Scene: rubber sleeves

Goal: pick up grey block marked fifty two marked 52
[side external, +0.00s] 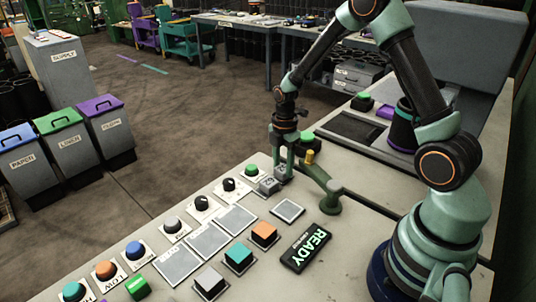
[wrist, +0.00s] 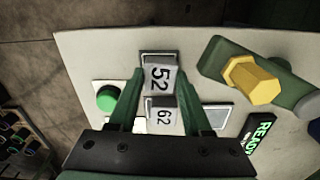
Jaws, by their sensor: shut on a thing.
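The grey block marked 52 (wrist: 158,78) is between the green fingertips of my gripper (wrist: 160,74) in the wrist view. Its number faces up toward the camera. My gripper is shut on it, with a finger on its left and right sides. A second grey block marked 62 (wrist: 163,117) sits close beside it, nearer the wrist. In the side view my gripper (side external: 283,158) points down at the bench near its far edge, and a grey block (side external: 267,186) shows just in front of the fingers. The numbers are too small to read there.
A green button (wrist: 107,98) lies left of the fingers. A green lever with a yellow hex knob (wrist: 250,80) stands close on the right. Grey plates (side external: 207,240), coloured button blocks and a READY sign (side external: 306,248) fill the near bench.

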